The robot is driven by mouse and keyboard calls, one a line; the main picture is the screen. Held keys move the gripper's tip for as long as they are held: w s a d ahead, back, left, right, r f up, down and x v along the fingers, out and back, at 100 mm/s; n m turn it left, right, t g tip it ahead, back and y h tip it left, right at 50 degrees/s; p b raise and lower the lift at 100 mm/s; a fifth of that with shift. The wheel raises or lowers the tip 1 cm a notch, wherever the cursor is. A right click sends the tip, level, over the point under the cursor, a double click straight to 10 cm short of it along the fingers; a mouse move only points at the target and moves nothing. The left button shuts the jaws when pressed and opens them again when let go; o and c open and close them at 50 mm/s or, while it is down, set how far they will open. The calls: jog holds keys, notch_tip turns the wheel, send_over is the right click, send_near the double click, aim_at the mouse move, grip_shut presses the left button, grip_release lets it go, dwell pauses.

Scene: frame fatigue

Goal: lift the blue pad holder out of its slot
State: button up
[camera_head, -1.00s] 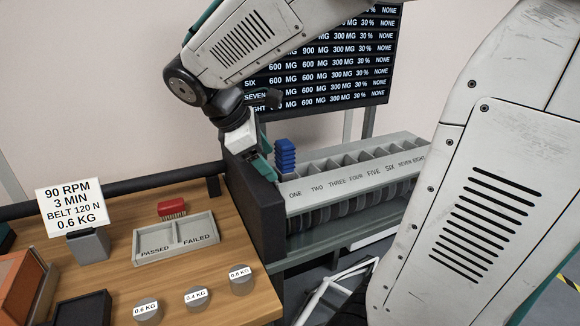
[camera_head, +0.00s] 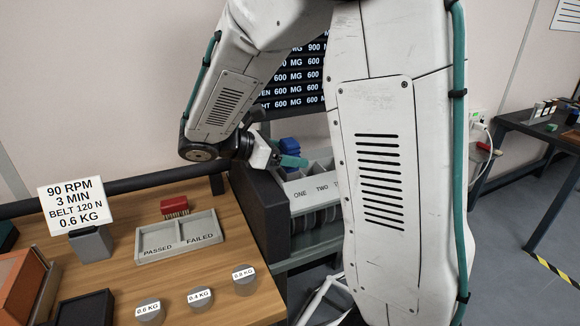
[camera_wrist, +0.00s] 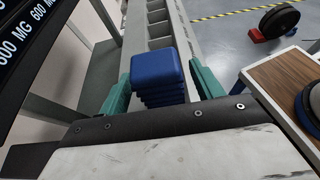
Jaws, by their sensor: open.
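The blue pad holder (camera_head: 289,147) stands in the slot at the end marked ONE of the grey slotted rack (camera_head: 312,187). In the wrist view the blue pad holder (camera_wrist: 158,74) is a ribbed block with a flat top. My gripper (camera_wrist: 160,90) is open, with one teal finger on each side of it. Small gaps seem to show, and I cannot tell whether either finger touches it. In the head view my gripper (camera_head: 287,160) is seen from the side beside the holder. The holder's lower part is hidden in the slot.
A red brush (camera_head: 174,205) lies by the PASSED and FAILED tray (camera_head: 180,252) on the wooden bench. Several weights, such as one (camera_head: 244,280), sit near its front edge. A sign (camera_head: 76,206) stands at left. A display board (camera_head: 295,85) hangs behind the rack.

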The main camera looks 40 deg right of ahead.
jog(key=shift+x, duration=1)
grip_shut()
